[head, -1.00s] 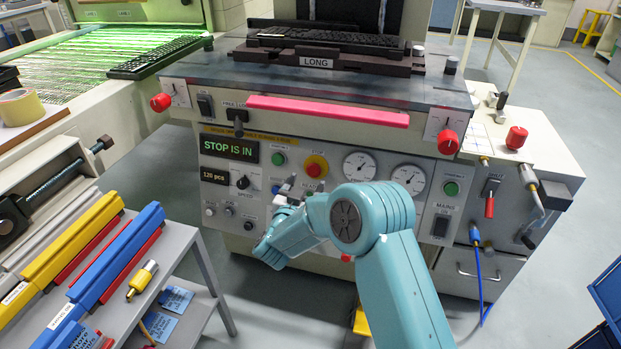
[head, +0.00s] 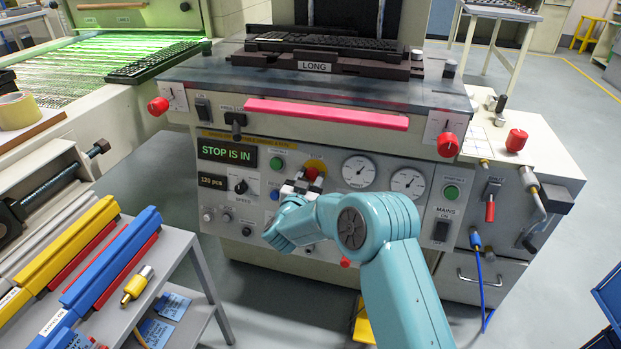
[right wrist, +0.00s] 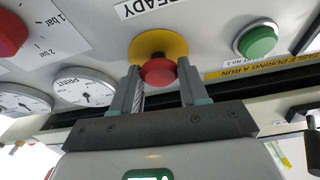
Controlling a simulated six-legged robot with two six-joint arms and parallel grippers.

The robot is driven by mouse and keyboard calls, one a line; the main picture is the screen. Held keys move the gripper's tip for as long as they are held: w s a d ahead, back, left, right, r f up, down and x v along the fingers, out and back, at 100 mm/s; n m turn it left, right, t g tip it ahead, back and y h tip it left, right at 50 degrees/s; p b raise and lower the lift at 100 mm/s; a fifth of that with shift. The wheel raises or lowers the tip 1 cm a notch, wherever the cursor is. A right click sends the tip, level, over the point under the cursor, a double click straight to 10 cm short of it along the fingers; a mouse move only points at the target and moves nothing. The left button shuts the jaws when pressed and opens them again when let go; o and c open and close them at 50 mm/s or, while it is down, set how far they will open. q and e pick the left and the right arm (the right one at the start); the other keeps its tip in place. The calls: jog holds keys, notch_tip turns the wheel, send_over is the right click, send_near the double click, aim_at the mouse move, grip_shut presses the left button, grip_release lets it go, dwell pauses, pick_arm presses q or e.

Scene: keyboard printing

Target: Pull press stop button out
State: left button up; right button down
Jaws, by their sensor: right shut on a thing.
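The stop button is a red mushroom knob (head: 314,173) on a yellow disc, on the front panel of the press. My right gripper (head: 303,182) is at the button and covers part of it in the head view. In the right wrist view the red knob (right wrist: 158,72) sits between my two fingers, which are shut on it, with the yellow disc behind. The display (head: 227,152) at the panel's left reads "STOP IS IN" in green. My left gripper is not in view.
Green buttons (head: 277,164) (head: 451,192) and two gauges (head: 359,170) are near the stop button. A pink bar (head: 326,113) juts out above the panel. A grey rack with blue and yellow bars (head: 112,258) stands at the lower left.

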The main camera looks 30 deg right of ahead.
jog(key=shift+s+a+r, duration=0.2)
jog(key=shift+s+a, duration=0.05)
jog(key=shift+a, duration=0.05)
jog(key=shift+f, duration=0.15)
jog(key=c, duration=0.6)
grip_release()
jog(key=shift+s+a+r, duration=0.15)
jog(key=shift+r, duration=0.05)
jog(key=shift+o, duration=0.2)
jog(key=shift+f, duration=0.15)
jog(key=shift+s+a+p, duration=0.25)
jog(key=shift+a+p, duration=0.15)
jog(key=p+v, duration=0.3)
jog(key=v, duration=1.2)
jog(key=shift+a, duration=0.1)
